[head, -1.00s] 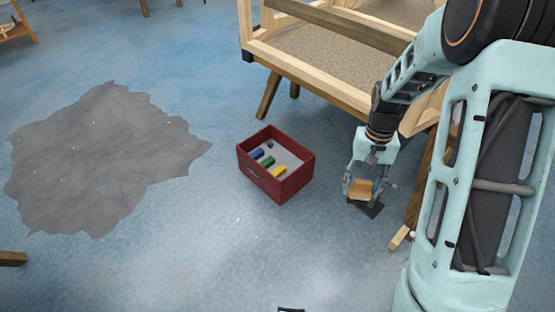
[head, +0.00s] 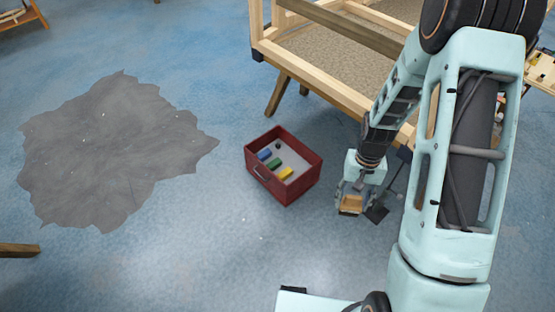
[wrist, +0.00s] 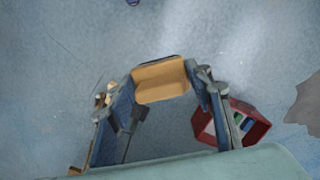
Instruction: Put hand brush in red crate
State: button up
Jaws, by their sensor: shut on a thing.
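The hand brush (head: 350,205) shows as a tan block with a darker edge, and it also shows in the wrist view (wrist: 161,82). My gripper (head: 351,200) is shut on it, with a finger at each side in the wrist view (wrist: 160,72). The brush is held to the right of the red crate, apart from it; its exact height above the floor is hard to tell. The red crate (head: 306,184) stands open-topped on the floor, with blue, green and yellow items and a small dark one inside. Its red wall also shows at the right of the wrist view (wrist: 259,131).
A dark flat pan-like thing with a thin handle (head: 377,213) lies just right of my gripper. A wooden frame on legs (head: 330,101) stands behind the crate and gripper. A grey patch (head: 110,150) covers floor at left. Floor in front of the crate is clear.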

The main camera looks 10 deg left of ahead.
aim_at(298, 166)
jog(key=i+u, duration=0.2)
jog(key=i, duration=0.4)
jog(key=i+l+u, duration=0.2)
jog(key=i, duration=0.45)
jog(key=i+l+u, duration=0.15)
jog(key=i, duration=0.45)
